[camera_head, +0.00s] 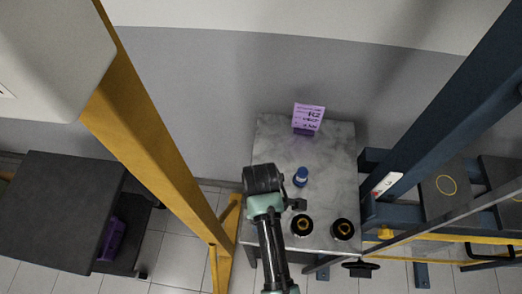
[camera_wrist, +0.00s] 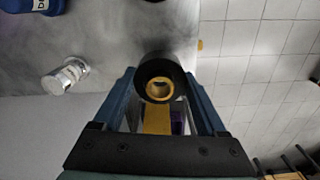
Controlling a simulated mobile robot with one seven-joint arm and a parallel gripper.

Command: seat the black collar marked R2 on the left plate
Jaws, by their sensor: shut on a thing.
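My gripper (camera_wrist: 160,98) is shut on a black collar (camera_wrist: 152,66) with a gold inner ring, held between the two blue fingers in the wrist view. No marking is readable on it. In the head view my gripper (camera_head: 262,179) is over the left side of the grey table; its fingertips and the held collar are hidden there. Two more black collars with gold centres, one left (camera_head: 302,226) and one right (camera_head: 343,229), stand at the table's front; their marks cannot be read. The left plate (camera_head: 437,203), dark with a yellow ring outline, lies on the blue frame at right.
The grey table (camera_head: 335,170) bears a purple card (camera_head: 308,117) reading R2 and a blue bottle (camera_head: 300,178). A shiny clear cylinder (camera_wrist: 66,76) shows in the wrist view. A second dark plate (camera_head: 502,172) is farther right. Blue beams (camera_head: 440,105) and a yellow post (camera_head: 155,145) flank the table.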

